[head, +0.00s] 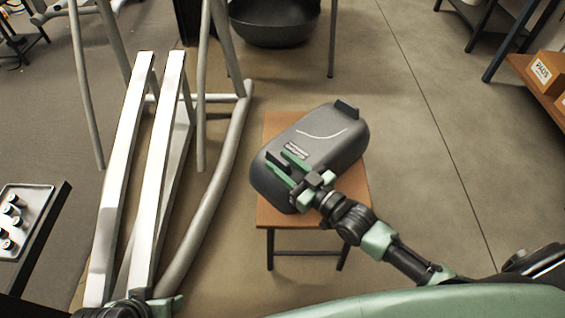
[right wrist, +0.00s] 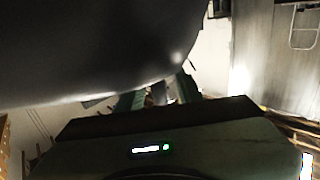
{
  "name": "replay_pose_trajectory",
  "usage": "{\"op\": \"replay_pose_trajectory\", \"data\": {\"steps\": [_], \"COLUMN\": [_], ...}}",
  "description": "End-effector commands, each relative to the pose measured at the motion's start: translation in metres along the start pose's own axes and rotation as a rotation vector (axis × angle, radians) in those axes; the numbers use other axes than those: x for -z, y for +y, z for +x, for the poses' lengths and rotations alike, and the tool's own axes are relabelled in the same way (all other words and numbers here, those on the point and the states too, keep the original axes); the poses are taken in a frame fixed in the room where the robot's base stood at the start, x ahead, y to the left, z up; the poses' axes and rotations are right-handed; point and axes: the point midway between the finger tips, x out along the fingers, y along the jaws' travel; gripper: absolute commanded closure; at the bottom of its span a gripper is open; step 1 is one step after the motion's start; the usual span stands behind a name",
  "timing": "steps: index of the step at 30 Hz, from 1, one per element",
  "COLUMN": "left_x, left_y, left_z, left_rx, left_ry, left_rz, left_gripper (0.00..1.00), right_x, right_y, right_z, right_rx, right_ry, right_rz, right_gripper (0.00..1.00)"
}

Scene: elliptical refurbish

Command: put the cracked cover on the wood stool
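The dark grey cover (head: 325,150), with a pale curved crack line on its face, lies tilted over the wood stool (head: 285,217). It hides most of the orange-brown seat; I cannot tell whether it rests fully on it. My right gripper (head: 287,166) is at the cover's lower left part, its two green fingers apart with dark tips. In the right wrist view the cover (right wrist: 90,45) fills the upper left, close by the spread fingers (right wrist: 158,95). Part of my left gripper (head: 150,304) shows at the bottom left edge; its fingers are not clear.
A white and grey tubular frame (head: 153,180) stands left of the stool. A tray of small dark-topped items (head: 32,200) is at the far left. A dark round basin (head: 275,25) is behind, and a shelf with boxes (head: 547,72) is at right. Floor right of the stool is clear.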

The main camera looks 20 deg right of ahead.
Motion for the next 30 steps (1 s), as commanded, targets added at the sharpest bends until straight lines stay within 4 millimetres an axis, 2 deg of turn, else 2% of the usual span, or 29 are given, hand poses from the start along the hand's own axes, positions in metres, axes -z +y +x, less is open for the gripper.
{"op": "replay_pose_trajectory", "data": {"steps": [8,11,21,25,30], "left_x": [-0.001,-0.002,-0.003,-0.002,-0.002], "left_y": [0.000,0.000,-0.001,-0.001,-0.001], "left_z": [-0.002,-0.005,-0.017,-0.019,-0.020], "left_rx": [-0.001,0.000,0.001,0.001,0.001], "left_ry": [-0.007,-0.015,-0.039,-0.039,-0.038], "left_rz": [0.000,0.000,-0.001,-0.001,-0.002], "left_gripper": [0.42,0.42,0.42,0.42,0.42], "right_x": [0.001,0.001,0.001,0.001,0.002], "right_y": [0.000,0.000,0.000,0.000,0.000], "right_z": [-0.004,-0.018,-0.090,-0.108,-0.119], "right_rx": [0.000,0.000,0.001,0.000,0.000], "right_ry": [-0.001,-0.004,-0.006,-0.003,0.001], "right_rz": [0.000,0.000,0.000,0.001,-0.001], "right_gripper": [0.64,0.64,0.64,0.64,0.64]}}
